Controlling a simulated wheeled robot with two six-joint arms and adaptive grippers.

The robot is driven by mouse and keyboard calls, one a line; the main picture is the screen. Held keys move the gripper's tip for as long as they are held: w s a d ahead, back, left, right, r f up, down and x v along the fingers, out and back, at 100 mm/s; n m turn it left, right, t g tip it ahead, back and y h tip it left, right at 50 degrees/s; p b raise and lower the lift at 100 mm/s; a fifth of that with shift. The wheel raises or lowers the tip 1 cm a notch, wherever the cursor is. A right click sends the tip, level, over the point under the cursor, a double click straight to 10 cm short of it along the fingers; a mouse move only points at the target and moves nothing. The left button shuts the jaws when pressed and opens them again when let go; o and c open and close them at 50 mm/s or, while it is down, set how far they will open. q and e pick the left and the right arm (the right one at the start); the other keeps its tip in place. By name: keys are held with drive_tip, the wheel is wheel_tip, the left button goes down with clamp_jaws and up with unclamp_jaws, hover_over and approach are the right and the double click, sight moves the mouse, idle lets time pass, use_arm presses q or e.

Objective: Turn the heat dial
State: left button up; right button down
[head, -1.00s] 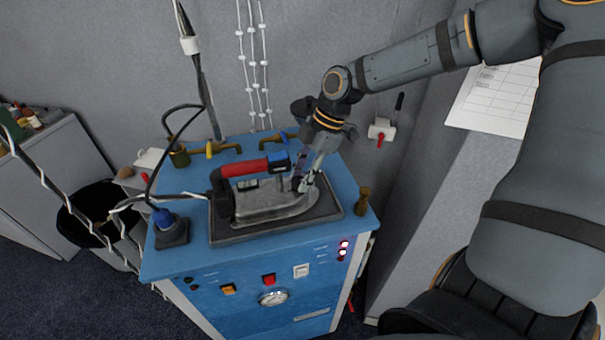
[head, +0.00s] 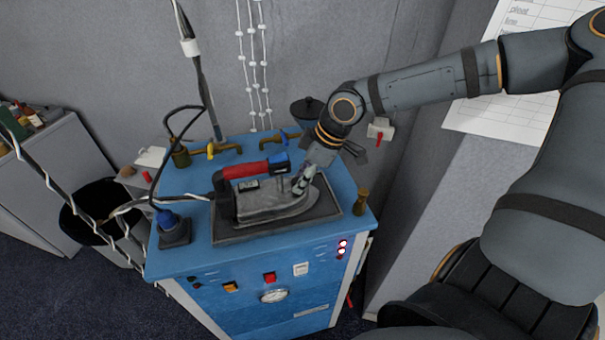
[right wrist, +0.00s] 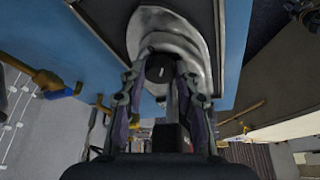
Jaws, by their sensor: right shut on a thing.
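The iron (head: 262,210) stands on a dark tray (head: 230,236) on the blue station. It has a grey metal body, a red handle (head: 245,170) and a blue part at the handle's front end. My right gripper (head: 301,184) reaches down from the right to the iron's front part. In the right wrist view, the dark round heat dial (right wrist: 160,69) sits between my right fingertips, which are shut on it. In the head view the fingers hide the dial. My left gripper is not in view.
Yellow and brass valves (head: 222,149) line the back of the blue station (head: 190,262). A brass fitting (head: 361,201) stands at its right edge. A blue-topped plug (head: 172,226) and cable are at left. A wall switch (head: 380,130) is behind my right arm.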

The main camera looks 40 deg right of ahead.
drive_tip(key=m+h+b, duration=0.1)
drive_tip(key=m, duration=0.3)
drive_tip(key=shift+s+a+t, duration=0.15)
drive_tip(key=shift+t, duration=0.25)
drive_tip(key=shift+a+m+h+b, duration=0.2)
drive_tip(key=shift+m+h+b, duration=0.55)
drive_tip(key=shift+m, duration=0.95)
drive_tip(key=c, duration=1)
unclamp_jaws()
drive_tip(key=shift+o, duration=0.2)
drive_tip(key=shift+r, duration=0.1)
